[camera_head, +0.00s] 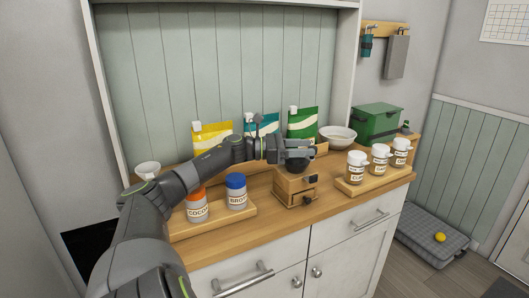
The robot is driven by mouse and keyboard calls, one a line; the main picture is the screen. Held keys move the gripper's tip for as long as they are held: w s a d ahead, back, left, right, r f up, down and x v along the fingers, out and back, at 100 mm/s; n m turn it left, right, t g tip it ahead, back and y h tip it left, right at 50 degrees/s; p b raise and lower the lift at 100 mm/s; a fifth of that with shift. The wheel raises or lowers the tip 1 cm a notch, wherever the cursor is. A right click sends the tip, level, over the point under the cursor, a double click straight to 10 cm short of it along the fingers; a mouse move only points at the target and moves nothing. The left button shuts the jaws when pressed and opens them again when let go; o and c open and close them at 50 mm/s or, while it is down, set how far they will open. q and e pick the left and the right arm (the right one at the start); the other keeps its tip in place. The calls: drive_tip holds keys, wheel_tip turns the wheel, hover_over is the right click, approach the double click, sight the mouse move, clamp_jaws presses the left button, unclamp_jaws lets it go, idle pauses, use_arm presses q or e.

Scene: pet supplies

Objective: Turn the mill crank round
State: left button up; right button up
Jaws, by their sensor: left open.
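The mill (293,191) is a small wooden box with a dark bowl-like top and a drawer knob low on its front. It stands near the front edge of the wooden counter. My left arm comes in from the left, and my left gripper (306,149) is open just above the mill's top. The gripper covers part of the mill's top, so I cannot clearly make out the crank or whether the fingers touch it. My right gripper is not in view.
Two jars, orange-lidded (197,206) and blue-lidded (236,192), stand on a wooden tray left of the mill. Several white-lidded jars (356,168) stand on the right. Pouches (303,123), a white bowl (338,137) and a green box (377,123) are behind.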

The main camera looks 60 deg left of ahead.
use_arm(q)
drive_tip(key=v, duration=1.2)
drive_tip(key=shift+s, duration=0.15)
idle(0.4)
